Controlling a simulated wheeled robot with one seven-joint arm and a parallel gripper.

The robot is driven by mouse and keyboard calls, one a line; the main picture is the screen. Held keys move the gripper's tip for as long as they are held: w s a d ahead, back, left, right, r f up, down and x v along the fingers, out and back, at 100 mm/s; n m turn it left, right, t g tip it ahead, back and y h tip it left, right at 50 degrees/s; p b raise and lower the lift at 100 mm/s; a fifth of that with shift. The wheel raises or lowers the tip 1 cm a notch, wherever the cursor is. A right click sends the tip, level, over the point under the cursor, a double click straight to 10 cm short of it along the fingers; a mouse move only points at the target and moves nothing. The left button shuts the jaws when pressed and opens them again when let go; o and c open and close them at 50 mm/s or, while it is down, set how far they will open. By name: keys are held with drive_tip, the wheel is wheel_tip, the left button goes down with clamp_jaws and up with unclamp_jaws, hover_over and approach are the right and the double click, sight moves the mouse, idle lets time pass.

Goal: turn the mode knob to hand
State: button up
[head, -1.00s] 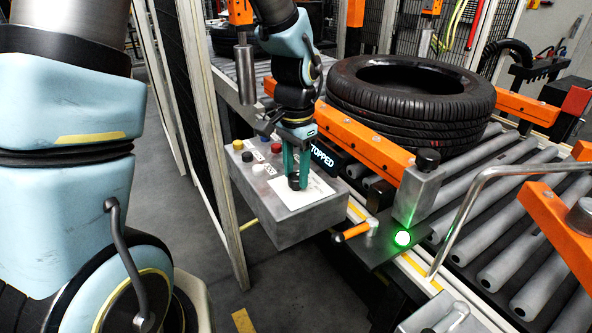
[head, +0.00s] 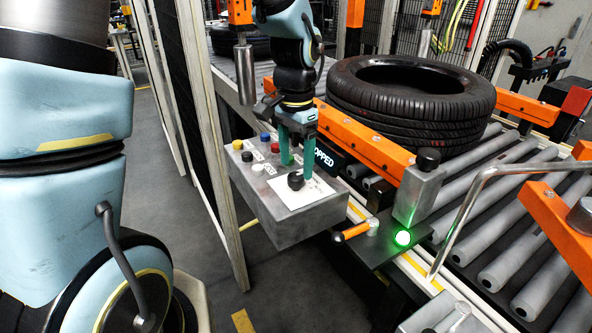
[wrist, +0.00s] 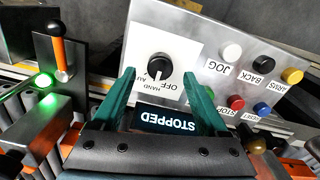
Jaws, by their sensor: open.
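The mode knob (head: 295,180) is round and black, on a white label plate (head: 312,190) on the sloped grey control box (head: 290,222). In the wrist view the knob (wrist: 159,66) shows a white mark pointing down, towards the OFF and HAND lettering; I cannot tell exactly which word it meets. My gripper (head: 298,170) has teal fingers, open and empty, standing just behind and above the knob, apart from it. In the wrist view its fingertips (wrist: 160,77) spread wide either side of the knob's near side.
Several coloured push buttons (wrist: 232,52) sit beside the plate. A display (wrist: 166,121) reads STOPPED. A tyre (head: 411,100) lies on the roller conveyor (head: 500,190). A green lamp (head: 402,238) glows beside an orange-handled lever (head: 352,232). A fence post (head: 228,200) stands close left.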

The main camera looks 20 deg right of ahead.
sight(296, 175)
wheel_tip(296, 175, up, 8)
drive_tip(key=shift+b, duration=0.4)
